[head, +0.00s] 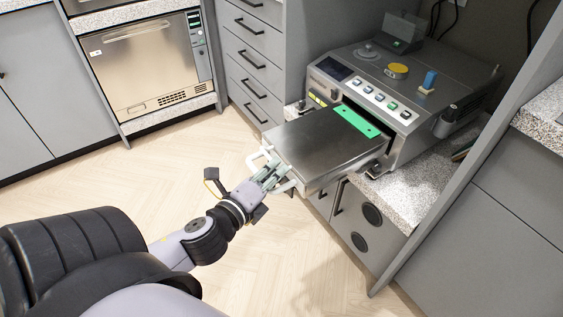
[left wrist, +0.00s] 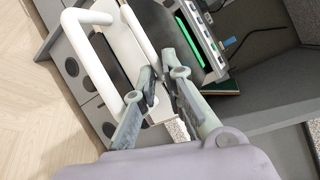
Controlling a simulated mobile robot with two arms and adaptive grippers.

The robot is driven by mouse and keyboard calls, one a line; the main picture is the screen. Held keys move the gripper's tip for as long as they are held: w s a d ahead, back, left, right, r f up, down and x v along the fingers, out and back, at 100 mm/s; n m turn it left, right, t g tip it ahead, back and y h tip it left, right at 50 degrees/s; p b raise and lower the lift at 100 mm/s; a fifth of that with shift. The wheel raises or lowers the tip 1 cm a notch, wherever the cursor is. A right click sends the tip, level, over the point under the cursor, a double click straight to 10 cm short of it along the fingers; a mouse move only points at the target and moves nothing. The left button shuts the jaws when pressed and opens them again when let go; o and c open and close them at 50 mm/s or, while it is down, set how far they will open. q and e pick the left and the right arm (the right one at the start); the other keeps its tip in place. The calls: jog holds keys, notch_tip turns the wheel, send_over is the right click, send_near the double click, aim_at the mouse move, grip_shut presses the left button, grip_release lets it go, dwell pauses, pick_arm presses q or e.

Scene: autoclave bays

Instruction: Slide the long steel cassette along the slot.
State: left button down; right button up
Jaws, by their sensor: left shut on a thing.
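The long steel cassette (head: 325,148) is a flat, grey metal box. It sticks out of the slot in the front of a grey autoclave machine (head: 432,85), its far end at the slot opening with a green strip (head: 356,122) there. A white handle (left wrist: 103,58) is on the cassette's near end. My left gripper (head: 270,177) is at that near end, its fingers shut on the handle. In the left wrist view the fingers (left wrist: 160,92) close around a white bar of it. My right gripper is not in view.
The machine stands on a speckled counter (head: 412,186) in a bay between grey panels. A steel-fronted oven (head: 150,65) and a drawer stack (head: 250,60) are at the back left. The wooden floor (head: 150,180) left of the cassette is clear.

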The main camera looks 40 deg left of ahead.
pick_arm(q)
jog(key=shift+s+a, duration=0.3)
jog(key=shift+s, duration=0.65)
jog(key=c, duration=1.6)
grip_release()
